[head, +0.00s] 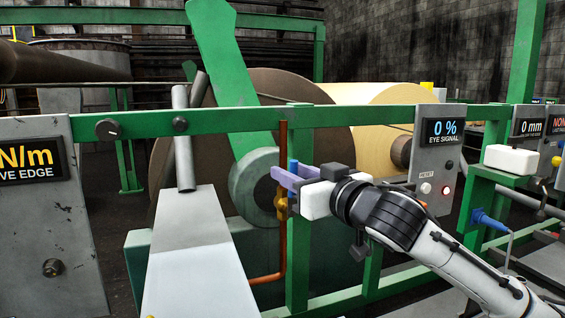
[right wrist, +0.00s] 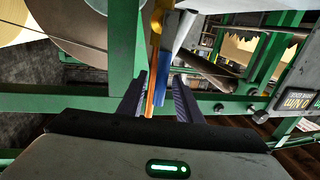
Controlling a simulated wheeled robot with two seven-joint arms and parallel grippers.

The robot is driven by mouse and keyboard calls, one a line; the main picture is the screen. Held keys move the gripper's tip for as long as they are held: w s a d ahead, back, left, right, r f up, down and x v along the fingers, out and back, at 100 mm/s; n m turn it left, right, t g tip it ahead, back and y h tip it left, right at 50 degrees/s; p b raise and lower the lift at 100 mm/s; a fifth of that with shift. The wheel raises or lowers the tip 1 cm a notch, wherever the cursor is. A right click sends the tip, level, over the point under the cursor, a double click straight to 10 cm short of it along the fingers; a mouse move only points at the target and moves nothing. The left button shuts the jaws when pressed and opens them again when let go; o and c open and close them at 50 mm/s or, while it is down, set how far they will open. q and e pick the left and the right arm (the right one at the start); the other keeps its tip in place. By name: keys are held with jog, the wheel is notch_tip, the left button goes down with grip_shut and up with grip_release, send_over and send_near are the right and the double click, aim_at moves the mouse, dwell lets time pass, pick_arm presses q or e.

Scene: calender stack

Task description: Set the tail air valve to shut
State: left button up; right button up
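The tail air valve has a brass body (head: 282,207) on a vertical copper pipe (head: 282,148) beside the green post. Its blue lever (head: 292,168) points upward, roughly along the pipe, and is partly hidden by my gripper in the head view. My right gripper (head: 277,178) is at the lever's height, just above the brass body. In the right wrist view its two fingers are apart, with the blue lever (right wrist: 167,52) and the copper pipe (right wrist: 151,98) showing in the gap between them. I cannot tell whether a finger touches the lever. My left gripper is out of view.
A green rail (head: 225,119) runs across above the gripper, and a green post (head: 298,250) stands close by the pipe. A large roll (head: 262,95) is behind. The EYE SIGNAL box (head: 440,150) stands to the right, and a grey sloped panel (head: 195,255) to the left.

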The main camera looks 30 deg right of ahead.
jog(key=shift+w+p, duration=0.3)
jog(key=shift+w, duration=1.5)
grip_shut()
